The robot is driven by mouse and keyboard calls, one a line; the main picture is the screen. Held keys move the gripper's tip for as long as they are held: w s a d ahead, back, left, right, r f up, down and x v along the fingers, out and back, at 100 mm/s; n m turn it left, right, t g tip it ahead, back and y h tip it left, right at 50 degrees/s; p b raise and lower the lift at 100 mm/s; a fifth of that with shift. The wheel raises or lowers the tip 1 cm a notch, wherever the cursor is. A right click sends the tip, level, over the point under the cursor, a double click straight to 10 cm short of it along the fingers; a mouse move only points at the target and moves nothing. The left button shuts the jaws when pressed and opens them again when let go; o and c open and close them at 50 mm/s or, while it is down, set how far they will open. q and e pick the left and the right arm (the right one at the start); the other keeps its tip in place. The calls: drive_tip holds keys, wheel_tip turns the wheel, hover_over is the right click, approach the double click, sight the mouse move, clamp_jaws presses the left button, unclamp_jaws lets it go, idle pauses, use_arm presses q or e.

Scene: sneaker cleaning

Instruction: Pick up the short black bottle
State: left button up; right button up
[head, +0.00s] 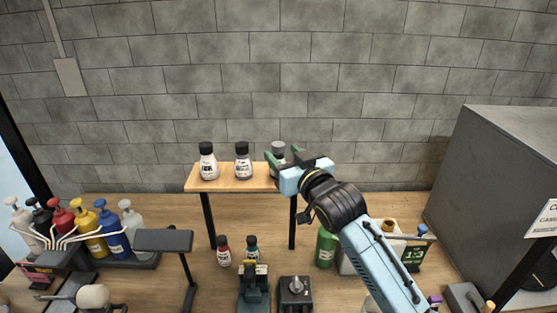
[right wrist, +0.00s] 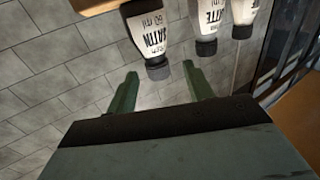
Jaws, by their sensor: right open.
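Three small bottles with pale labels stand in a row on a raised wooden shelf (head: 232,184). The left bottle (head: 208,168) and the middle bottle (head: 242,168) have black caps. The right bottle (head: 278,147) has a greyer cap and is partly hidden by my right gripper (head: 281,157). In the right wrist view the bottles appear upside down. The nearest bottle (right wrist: 148,35), its dark cap low, lies in line with the gap between my open green fingers (right wrist: 161,72). I cannot tell whether they touch it. No wholly black short bottle is clear. My left gripper is not in view.
A green bottle (head: 325,247) is beside my right arm. Pump bottles (head: 85,230) fill a rack at left. A large grey box (head: 490,190) stands at right.

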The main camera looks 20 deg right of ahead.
sight(281, 149)
drive_tip(key=w, duration=0.3)
drive_tip(key=shift+w+a+r+p, duration=0.2)
drive_tip(key=shift+w+r+p, duration=0.05)
drive_tip(key=shift+w+p, duration=0.05)
drive_tip(key=shift+w, duration=0.15)
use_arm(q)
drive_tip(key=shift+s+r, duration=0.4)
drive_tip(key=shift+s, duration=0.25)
use_arm(e)
drive_tip(key=c, duration=1.1)
drive_tip(key=shift+o, duration=0.2)
